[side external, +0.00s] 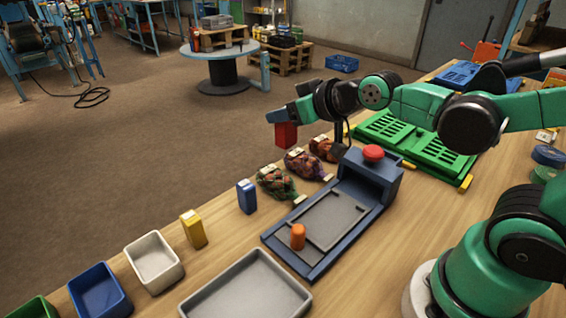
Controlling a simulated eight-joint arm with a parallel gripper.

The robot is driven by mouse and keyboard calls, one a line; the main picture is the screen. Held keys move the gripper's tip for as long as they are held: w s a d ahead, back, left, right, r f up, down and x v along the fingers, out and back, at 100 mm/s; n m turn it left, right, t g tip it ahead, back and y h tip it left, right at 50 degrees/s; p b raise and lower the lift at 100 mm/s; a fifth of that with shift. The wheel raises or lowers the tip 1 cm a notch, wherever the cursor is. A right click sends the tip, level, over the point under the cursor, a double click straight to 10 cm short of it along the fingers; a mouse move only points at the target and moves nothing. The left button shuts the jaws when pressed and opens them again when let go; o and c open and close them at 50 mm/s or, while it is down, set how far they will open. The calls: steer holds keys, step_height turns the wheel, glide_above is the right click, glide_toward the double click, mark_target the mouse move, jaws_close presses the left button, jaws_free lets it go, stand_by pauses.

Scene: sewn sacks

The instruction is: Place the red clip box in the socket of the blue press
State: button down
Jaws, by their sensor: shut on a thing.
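My gripper (286,115) is shut on the red clip box (286,135). It holds the box in the air beyond the row of net sacks, past the far side of the blue press. The blue press (381,185) stands on the wooden table, with a red knob (373,152) on its raised block and a flat grey bed in front. An orange cylinder (298,236) stands at the near left end of the bed. I cannot tell which part of the press is the socket. The underside of the box is hidden.
Net sacks (277,182) lie along the table's far edge. A blue box (247,196) and a yellow box (193,229) stand left of them. A white bin (154,258), a blue bin (99,291) and a grey tray (247,289) are nearer. A green slotted panel (415,141) lies right of the press.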

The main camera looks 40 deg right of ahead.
steer(key=s+a+f+n+g+y, duration=0.2)
steer(key=a+n+y, duration=0.4)
steer(key=a, duration=0.5)
steer(key=s+a+r+n+g+y, duration=0.1)
steer(key=s+a+r+n+g, duration=0.3)
steer(key=s+a+n+g, duration=0.55)
steer(key=s+a+r+n+g+y, duration=0.1)
steer(key=s+a+r+n+g, duration=0.3)
steer(key=s+a+n+g, duration=0.55)
steer(key=shift+n, duration=0.8)
steer(key=f, duration=0.6)
steer(key=d+f, duration=0.1)
steer(key=f, duration=1.2)
steer(key=shift+d+f, duration=0.2)
steer(key=shift+f, duration=0.2)
steer(key=shift+c, duration=2.1)
jaws_free()
